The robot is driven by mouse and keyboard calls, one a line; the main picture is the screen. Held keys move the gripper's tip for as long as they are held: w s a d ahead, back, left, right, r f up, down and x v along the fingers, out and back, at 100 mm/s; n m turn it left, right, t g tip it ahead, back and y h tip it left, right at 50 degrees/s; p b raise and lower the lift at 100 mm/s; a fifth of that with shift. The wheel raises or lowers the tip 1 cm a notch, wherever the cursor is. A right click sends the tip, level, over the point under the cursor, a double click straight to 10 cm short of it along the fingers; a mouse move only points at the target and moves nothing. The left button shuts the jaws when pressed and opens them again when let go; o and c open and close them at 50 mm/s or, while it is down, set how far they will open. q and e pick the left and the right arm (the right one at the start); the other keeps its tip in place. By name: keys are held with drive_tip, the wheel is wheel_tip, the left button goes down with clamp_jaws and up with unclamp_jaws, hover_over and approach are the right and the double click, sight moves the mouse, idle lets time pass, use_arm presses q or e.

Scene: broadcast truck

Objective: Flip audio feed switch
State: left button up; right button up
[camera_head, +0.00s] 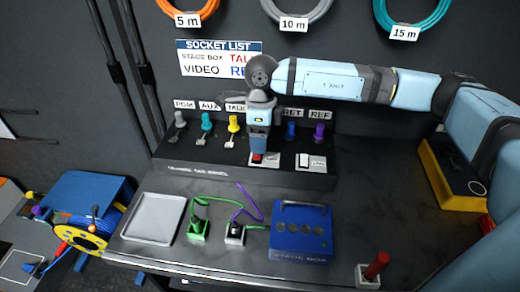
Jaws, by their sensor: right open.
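My right gripper (258,148) reaches in from the right and points down at the front of a black socket panel (215,172). It is open. Just below its fingertips is a small red switch (257,158) on a white plate, partly hidden by the fingers; I cannot tell whether they touch it. The plate lettering is too small to read, so I cannot tell which one is the audio feed switch. My left gripper is out of view.
Coloured plugs, including a yellow plug (233,124) and purple plug (319,132), stand along the panel. In front lie a grey tray (154,218), green-cabled connectors (198,228) and a blue stage box (301,231). A red-handled item (376,266) stands near the front edge.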

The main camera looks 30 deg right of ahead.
sight(260, 156)
drive_tip(key=shift+s+a+f, duration=0.1)
drive_tip(key=shift+f, duration=0.75)
drive_tip(key=shift+s+a+f, duration=0.1)
drive_tip(key=shift+f, duration=0.75)
drive_tip(key=c, duration=0.9)
drive_tip(key=t+b, duration=0.1)
drive_tip(key=h+b, duration=0.1)
drive_tip(key=shift+s+a+f+t+b, duration=0.2)
drive_tip(key=shift+f+t+b, duration=0.1)
drive_tip(key=shift+t+b, duration=0.1)
drive_tip(key=shift+c, duration=0.2)
drive_tip(key=shift+s+t+h+b, duration=0.1)
drive_tip(key=shift+t+h+b, duration=0.2)
drive_tip(key=shift+h+b, duration=0.15)
drive_tip(key=shift+r+t, duration=0.3)
drive_tip(key=shift+r, duration=0.05)
drive_tip(key=o, duration=0.9)
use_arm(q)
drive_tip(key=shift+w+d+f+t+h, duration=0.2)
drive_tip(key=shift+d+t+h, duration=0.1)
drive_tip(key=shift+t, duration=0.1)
use_arm(e)
drive_tip(key=shift+o, duration=0.2)
